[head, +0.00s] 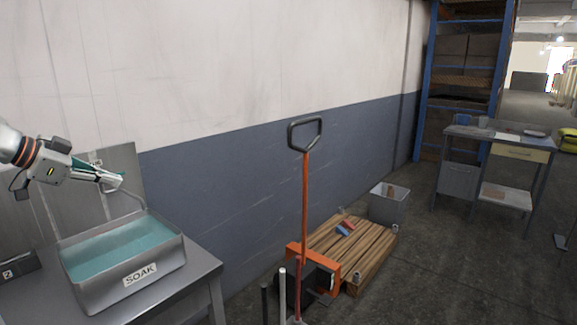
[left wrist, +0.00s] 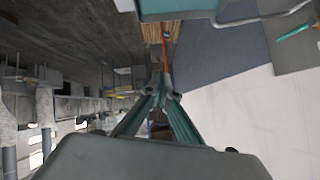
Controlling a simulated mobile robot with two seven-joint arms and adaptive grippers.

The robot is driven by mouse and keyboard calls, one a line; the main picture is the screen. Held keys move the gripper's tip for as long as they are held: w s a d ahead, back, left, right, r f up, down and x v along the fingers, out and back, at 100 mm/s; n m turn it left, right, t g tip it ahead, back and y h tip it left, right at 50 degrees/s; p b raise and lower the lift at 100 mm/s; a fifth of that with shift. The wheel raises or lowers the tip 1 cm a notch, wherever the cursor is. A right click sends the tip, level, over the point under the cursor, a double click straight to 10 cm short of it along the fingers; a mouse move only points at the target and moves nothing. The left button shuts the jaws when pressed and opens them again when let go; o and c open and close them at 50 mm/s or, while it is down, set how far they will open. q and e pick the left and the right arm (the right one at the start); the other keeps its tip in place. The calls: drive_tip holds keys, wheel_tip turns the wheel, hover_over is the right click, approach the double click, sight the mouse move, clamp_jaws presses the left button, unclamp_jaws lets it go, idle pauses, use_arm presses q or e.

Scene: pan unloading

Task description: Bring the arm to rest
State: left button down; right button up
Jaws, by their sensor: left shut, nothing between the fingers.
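My left gripper (head: 117,181) is shut and empty. It is held in the air above the back of the grey basin (head: 160,266) labelled SOAK, in front of the metal back panel. Its shut fingertips (left wrist: 167,92) also show in the left wrist view, with nothing between them. The basin holds teal liquid and stands on a metal table (head: 205,280). A curved metal spout or pipe by the gripper reaches toward the basin. My right gripper is not in view.
A pallet jack with an orange handle (head: 305,200) stands right of the table, by a wooden pallet (head: 375,246) with small blue and red items. A grey bin (head: 388,210), a workbench (head: 500,143) and a blue-framed shelf (head: 424,95) are farther right. Open floor lies at the lower right.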

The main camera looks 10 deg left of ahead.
use_arm(q)
drive_tip(key=w+d+f+m+g+h, duration=0.15)
drive_tip(key=d+f, duration=0.25)
drive_tip(key=d, duration=0.4)
drive_tip(key=w+d+f+m+h, duration=0.1)
drive_tip(key=d+f+m+h, duration=0.25)
drive_tip(key=d, duration=0.35)
drive_tip(key=w+d+f+m+h, duration=0.15)
drive_tip(key=d+f, duration=0.25)
drive_tip(key=d, duration=0.4)
drive_tip(key=s+d+f+t+h, duration=0.1)
drive_tip(key=s+d+f+h, duration=0.1)
drive_tip(key=d+f, duration=0.45)
drive_tip(key=s+d+f+t+h, duration=0.2)
drive_tip(key=d+f, duration=0.1)
drive_tip(key=d, duration=0.6)
drive_tip(key=s+a+f+n+y, duration=0.1)
drive_tip(key=s+f+n+y, duration=0.4)
drive_tip(key=s+f, duration=0.7)
drive_tip(key=s+a+f+n+y, duration=0.1)
drive_tip(key=s+f+n+y, duration=0.5)
drive_tip(key=s+f, duration=0.6)
wheel_tip(320, 180, down, 8)
drive_tip(key=shift+s+a+r+y, duration=0.15)
drive_tip(key=shift+s+a+y, duration=0.2)
drive_tip(key=shift+y, duration=0.3)
